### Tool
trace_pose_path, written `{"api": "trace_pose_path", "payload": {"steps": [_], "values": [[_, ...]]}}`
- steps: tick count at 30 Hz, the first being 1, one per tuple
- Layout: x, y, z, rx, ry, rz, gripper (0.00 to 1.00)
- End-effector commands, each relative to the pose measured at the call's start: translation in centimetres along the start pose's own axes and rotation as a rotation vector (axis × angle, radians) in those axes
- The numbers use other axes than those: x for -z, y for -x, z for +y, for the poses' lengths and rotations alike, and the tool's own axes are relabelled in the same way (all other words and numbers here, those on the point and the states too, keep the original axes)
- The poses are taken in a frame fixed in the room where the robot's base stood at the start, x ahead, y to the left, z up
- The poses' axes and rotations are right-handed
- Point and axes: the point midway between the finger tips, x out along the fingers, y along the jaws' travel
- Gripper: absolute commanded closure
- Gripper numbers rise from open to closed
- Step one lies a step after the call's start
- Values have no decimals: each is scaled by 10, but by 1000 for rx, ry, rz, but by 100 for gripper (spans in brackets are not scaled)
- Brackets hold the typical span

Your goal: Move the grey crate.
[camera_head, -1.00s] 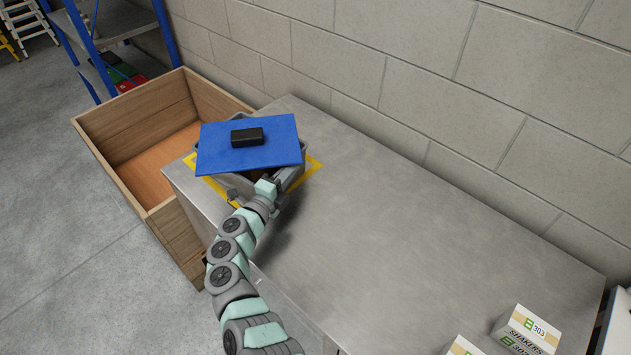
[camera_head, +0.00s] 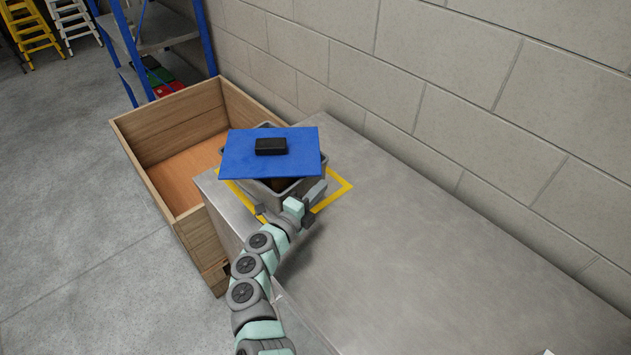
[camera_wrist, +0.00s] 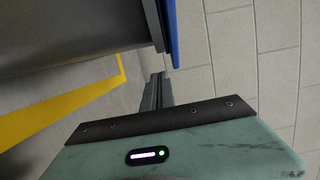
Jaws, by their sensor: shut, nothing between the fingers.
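The grey crate (camera_head: 286,186) stands on the steel table inside a yellow taped outline (camera_head: 340,190). A blue board (camera_head: 237,157) lies across its top and hides most of the inside; something brown shows under the board's edge. A black block (camera_head: 271,146) rests on the board. My gripper (camera_head: 317,190) is shut and empty, low beside the crate's near right side. In the wrist view its fingers (camera_wrist: 157,92) point up past the dark crate wall (camera_wrist: 75,35) and the blue board's edge (camera_wrist: 172,35). I cannot tell whether they touch the crate.
An open wooden box (camera_head: 160,190) stands on the floor against the table's left end. A blue shelf rack (camera_head: 150,50) is behind it. The block wall (camera_head: 420,80) runs along the table's back. The steel table top (camera_head: 430,260) is clear to the right.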

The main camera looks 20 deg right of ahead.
Motion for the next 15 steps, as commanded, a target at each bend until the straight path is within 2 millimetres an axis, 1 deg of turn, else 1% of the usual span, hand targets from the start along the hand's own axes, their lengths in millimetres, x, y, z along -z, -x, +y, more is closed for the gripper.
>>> {"api": "trace_pose_path", "payload": {"steps": [1,3,12,15], "values": [[8,2,-4,-2,-1,5,100],[6,16,2,-3,0,1,100],[6,71,1,-3,-1,1,100],[5,85,1,-3,0,0,100]]}}
